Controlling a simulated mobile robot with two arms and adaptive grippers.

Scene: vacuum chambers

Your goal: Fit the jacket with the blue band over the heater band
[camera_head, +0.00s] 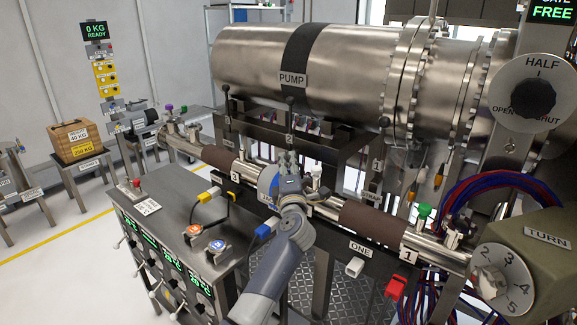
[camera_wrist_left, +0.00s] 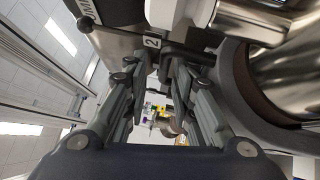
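A grey-blue curved shell with a blue patch (camera_head: 267,181), seemingly the jacket, sits at the middle of the long steel pipe, partly hidden by my left gripper. In the left wrist view a dark grey curved rim (camera_wrist_left: 236,92) stands right of the fingers, with a brown band inside it; I cannot tell how fully it wraps the pipe. Brown heater bands wrap the pipe at label 3 (camera_head: 219,158) and near label 1 (camera_head: 372,222). My left gripper (camera_head: 289,168) is at the pipe's middle. Its fingers (camera_wrist_left: 158,75) are apart with a visible gap. My right gripper is out of view.
A metal cart (camera_head: 165,195) with yellow and blue plugs stands left of my arm. The large pump cylinder (camera_head: 255,60) is behind the pipe. A numbered TURN dial (camera_head: 500,279) and red and blue cables lie at right. Open floor is at far left.

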